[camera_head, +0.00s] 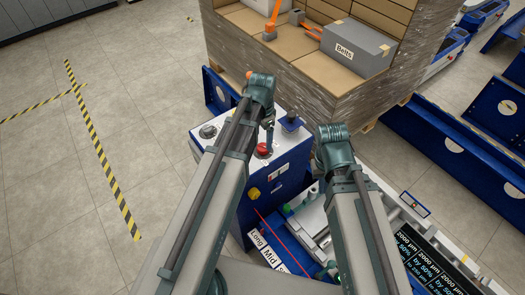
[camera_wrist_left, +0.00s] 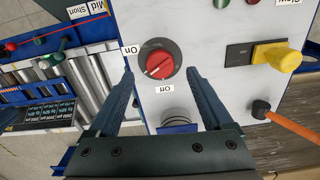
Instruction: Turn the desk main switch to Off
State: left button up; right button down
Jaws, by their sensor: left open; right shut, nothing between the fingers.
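The main switch is a round red knob (camera_wrist_left: 160,65) on the white top panel of the blue desk box; it also shows in the head view (camera_head: 263,149). In the left wrist view the On label (camera_wrist_left: 131,49) is left of the knob and the Off label (camera_wrist_left: 166,89) below it. A pale line crosses the knob diagonally; I cannot tell which label it marks. My left gripper (camera_wrist_left: 160,74) is open, its fingers on either side of the knob's lower part, apart from it in the picture. My right arm is in the head view, but its fingers are hidden.
A yellow knob (camera_wrist_left: 276,56) and an orange-handled part (camera_wrist_left: 285,119) are to the knob's right in the wrist view. A wrapped pallet stack (camera_head: 290,85) with a grey Belts box (camera_head: 355,50) stands behind the desk.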

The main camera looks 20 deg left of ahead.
aim_at(263, 147)
pick_arm(q)
notch_tip(263, 147, down, 4)
jog(key=b, duration=0.3)
jog(key=shift+f, duration=0.25)
grip_shut()
jog(key=n, duration=1.1)
jog(key=shift+d+n, duration=0.1)
jog(key=shift+n, duration=0.3)
dwell(0.6)
